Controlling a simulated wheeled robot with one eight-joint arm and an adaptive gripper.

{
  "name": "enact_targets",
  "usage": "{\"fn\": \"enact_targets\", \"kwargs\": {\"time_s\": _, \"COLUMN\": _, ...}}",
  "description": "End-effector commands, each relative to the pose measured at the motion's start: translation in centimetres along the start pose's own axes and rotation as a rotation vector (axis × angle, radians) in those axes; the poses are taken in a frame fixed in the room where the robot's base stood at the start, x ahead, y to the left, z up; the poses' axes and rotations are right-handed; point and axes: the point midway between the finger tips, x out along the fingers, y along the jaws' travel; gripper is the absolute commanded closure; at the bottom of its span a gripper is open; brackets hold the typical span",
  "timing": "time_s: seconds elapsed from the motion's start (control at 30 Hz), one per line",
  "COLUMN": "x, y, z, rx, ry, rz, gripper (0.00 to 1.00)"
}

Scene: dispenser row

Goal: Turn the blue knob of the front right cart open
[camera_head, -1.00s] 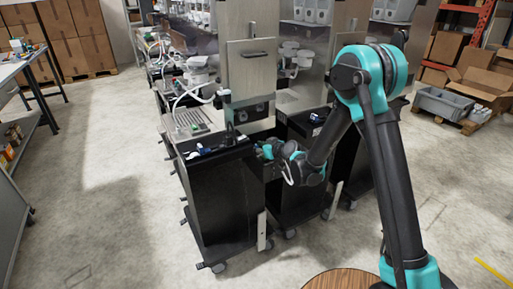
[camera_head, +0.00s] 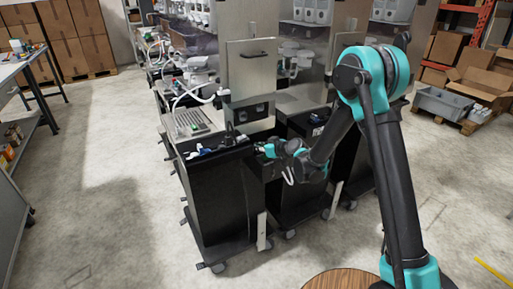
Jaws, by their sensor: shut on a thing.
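Two black carts stand side by side at the front of the row, a left one (camera_head: 215,205) and a right one (camera_head: 296,185). My gripper (camera_head: 262,148) is by the upper edge between them, at the right end of the left cart's top. It is shut on a small part that I take to be the blue knob; the fingers and my wrist hide it, and its angle cannot be told. A blue and white item (camera_head: 203,150) lies on the left cart's top, to the left of my gripper.
A metal panel with a handle (camera_head: 252,68) rises behind the left cart. More dispensers stand behind. A grey bin (camera_head: 445,103) and cardboard boxes are at the right, a workbench (camera_head: 22,65) at the left. The floor in front of the carts is clear.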

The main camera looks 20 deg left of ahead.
Motion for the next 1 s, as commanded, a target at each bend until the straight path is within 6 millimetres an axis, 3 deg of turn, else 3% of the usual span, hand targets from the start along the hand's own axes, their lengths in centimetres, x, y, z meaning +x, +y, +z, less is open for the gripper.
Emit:
{"fn": "enact_targets", "kwargs": {"time_s": 0.27, "x": 0.01, "y": -0.09, "z": -0.01, "rx": -0.064, "ry": 0.002, "rz": -0.152, "gripper": 1.00}}
{"fn": "enact_targets", "kwargs": {"time_s": 0.6, "x": -0.05, "y": -0.25, "z": -0.09, "rx": -0.071, "ry": 0.005, "rz": -0.170, "gripper": 1.00}}
{"fn": "enact_targets", "kwargs": {"time_s": 0.63, "x": -0.05, "y": -0.26, "z": -0.09, "rx": -0.071, "ry": 0.005, "rz": -0.170, "gripper": 0.77}}
{"fn": "enact_targets", "kwargs": {"time_s": 0.8, "x": -0.05, "y": -0.20, "z": -0.08, "rx": -0.071, "ry": 0.005, "rz": -0.168, "gripper": 0.56}}
{"fn": "enact_targets", "kwargs": {"time_s": 1.0, "x": -0.05, "y": -0.12, "z": -0.07, "rx": -0.071, "ry": 0.005, "rz": -0.166, "gripper": 0.56}}
